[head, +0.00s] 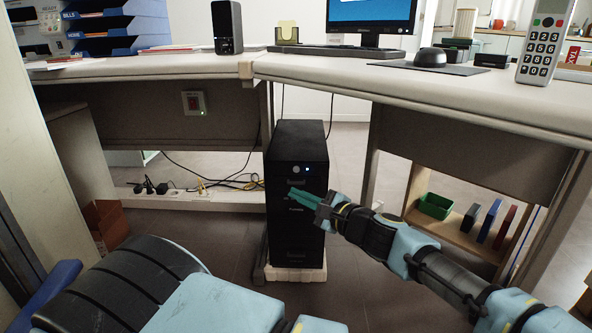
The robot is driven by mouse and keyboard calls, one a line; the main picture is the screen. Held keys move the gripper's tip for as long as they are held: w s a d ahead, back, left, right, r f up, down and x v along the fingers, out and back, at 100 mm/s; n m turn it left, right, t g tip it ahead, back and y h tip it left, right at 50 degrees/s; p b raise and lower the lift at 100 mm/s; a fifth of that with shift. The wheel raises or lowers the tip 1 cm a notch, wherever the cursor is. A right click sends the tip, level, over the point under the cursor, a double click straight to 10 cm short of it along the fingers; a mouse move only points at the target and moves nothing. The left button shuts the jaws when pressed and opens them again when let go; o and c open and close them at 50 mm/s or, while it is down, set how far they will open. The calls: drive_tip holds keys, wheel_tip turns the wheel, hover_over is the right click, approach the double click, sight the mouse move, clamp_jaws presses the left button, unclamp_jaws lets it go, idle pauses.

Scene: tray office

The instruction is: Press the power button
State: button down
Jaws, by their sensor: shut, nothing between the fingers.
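A black tower unit (297,148) stands upright on a pale base under the desk gap. Its front has a small round grey button (296,170) with a lit blue light (307,169) to the right of it. My gripper (291,194) reaches in from the right, its green fingers shut and empty. The fingertips are in front of the tower's face, a little below the round button in the picture. I cannot tell whether they touch the tower. A wall-plate switch (194,103) with a red part and a small green light is on the left desk's panel.
White desktops (160,66) run above on both sides, bearing a speaker (227,27), a lit monitor (372,14) and a phone (545,42). Cables and plugs (150,187) lie on a ledge at left. A low wooden shelf (455,222) with binders stands at right.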

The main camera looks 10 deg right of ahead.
sight(296, 169)
drive_tip(key=w+d+b, duration=0.1)
drive_tip(key=w, duration=0.7)
drive_tip(key=shift+w+d, duration=0.3)
drive_tip(key=shift+w+r, duration=0.1)
idle(1.8)
drive_tip(key=shift+w+p, duration=0.3)
